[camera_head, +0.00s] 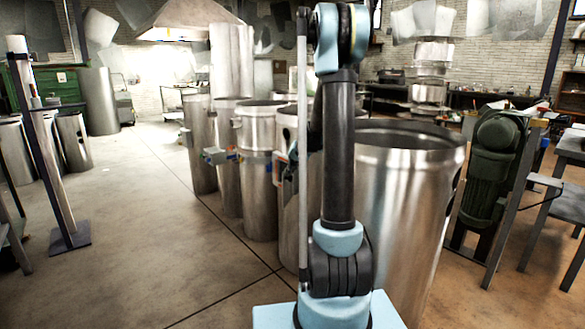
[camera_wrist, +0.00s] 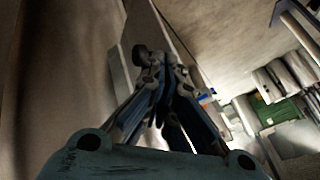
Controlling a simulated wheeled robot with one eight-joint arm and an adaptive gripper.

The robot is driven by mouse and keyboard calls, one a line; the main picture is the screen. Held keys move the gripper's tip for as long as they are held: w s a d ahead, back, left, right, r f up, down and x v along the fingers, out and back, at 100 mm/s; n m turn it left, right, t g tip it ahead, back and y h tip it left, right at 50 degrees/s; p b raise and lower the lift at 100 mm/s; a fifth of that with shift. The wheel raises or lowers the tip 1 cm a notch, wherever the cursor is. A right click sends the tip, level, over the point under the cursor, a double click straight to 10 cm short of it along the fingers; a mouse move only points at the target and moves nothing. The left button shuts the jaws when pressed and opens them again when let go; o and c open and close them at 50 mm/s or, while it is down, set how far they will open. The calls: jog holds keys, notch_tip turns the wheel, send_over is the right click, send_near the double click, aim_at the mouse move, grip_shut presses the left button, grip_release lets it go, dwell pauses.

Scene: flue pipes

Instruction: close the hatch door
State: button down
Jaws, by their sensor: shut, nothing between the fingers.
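In the wrist view my gripper (camera_wrist: 162,66) points away from the camera, its blue-and-black fingers together with nothing held between them. A flat grey panel (camera_wrist: 147,28), which looks like the hatch door, stands right behind and beside the fingertips. I cannot tell whether the fingers touch it. The brownish metal wall of a flue pipe (camera_wrist: 60,75) fills the left of this view. In the head view my arm hides part of the large steel pipe (camera_head: 408,215), and I cannot make out my gripper or the hatch opening clearly there.
Several steel pipes (camera_head: 259,190) stand in a row left of my arm, some with small grey boxes (camera_head: 215,156) on their sides. A green machine (camera_head: 490,165) and a table stand at right. The concrete floor (camera_head: 130,215) at left is mostly clear, with a post stand (camera_head: 70,239) on it.

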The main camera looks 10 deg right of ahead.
jog(key=shift+x, duration=1.1)
